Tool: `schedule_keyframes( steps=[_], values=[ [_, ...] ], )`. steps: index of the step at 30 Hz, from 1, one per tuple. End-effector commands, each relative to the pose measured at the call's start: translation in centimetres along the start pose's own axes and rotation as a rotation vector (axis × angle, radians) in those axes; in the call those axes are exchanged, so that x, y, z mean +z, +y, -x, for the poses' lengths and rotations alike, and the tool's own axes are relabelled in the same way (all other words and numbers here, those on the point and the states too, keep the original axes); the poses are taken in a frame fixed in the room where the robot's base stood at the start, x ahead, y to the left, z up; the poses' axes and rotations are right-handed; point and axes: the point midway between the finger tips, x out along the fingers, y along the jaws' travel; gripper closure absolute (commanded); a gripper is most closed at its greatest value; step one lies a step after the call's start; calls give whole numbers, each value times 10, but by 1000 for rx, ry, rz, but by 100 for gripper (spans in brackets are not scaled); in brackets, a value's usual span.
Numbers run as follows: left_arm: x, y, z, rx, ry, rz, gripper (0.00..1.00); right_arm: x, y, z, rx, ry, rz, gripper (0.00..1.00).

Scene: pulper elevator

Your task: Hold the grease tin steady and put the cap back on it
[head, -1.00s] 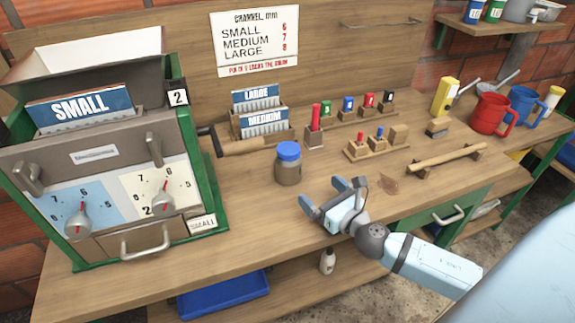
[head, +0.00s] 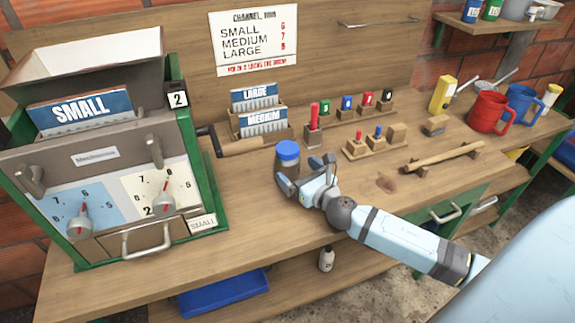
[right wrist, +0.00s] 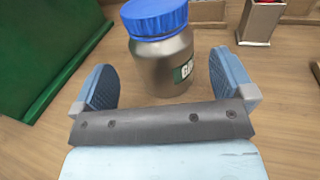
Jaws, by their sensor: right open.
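The grease tin (head: 288,168) is a brownish-grey jar standing upright on the bench, with part of a label showing in the right wrist view (right wrist: 163,62). A blue cap (head: 288,150) sits on its top; I cannot tell how tightly. The cap also shows in the right wrist view (right wrist: 155,15). My right gripper (head: 304,173) is open and low over the bench, at the tin's near right side. Its fingers are on either side of the tin's lower body, with gaps visible in the wrist view. My left gripper is not in view.
The green-framed machine (head: 110,180) stands to the left. Behind the tin are comb plates (head: 262,120) and a wooden roller (head: 245,147). Small peg blocks (head: 372,143) stand to the right, with a wooden bar (head: 443,157) and red mug (head: 488,113) farther right. The bench front is clear.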

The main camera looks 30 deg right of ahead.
Motion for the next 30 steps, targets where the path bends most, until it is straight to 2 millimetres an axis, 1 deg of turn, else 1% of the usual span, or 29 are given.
schedule_keyframes(
  steps=[2,9,12,15,23,24,29,30],
  values=[
    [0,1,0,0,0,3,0,0,0,-5,-1,-1,0,0],
    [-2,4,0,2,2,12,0,-3,-2,-41,-1,-2,-1,0],
    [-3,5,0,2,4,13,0,-4,-2,-49,0,-1,0,0],
    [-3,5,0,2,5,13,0,-4,-2,-52,0,0,1,0],
    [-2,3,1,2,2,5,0,-4,-2,-52,0,0,0,0],
    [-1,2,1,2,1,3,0,-4,-2,-52,0,0,0,2],
    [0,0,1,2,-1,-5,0,-4,-2,-52,0,0,0,39],
    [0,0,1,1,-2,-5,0,-4,-2,-52,0,0,0,48]
  ],
)
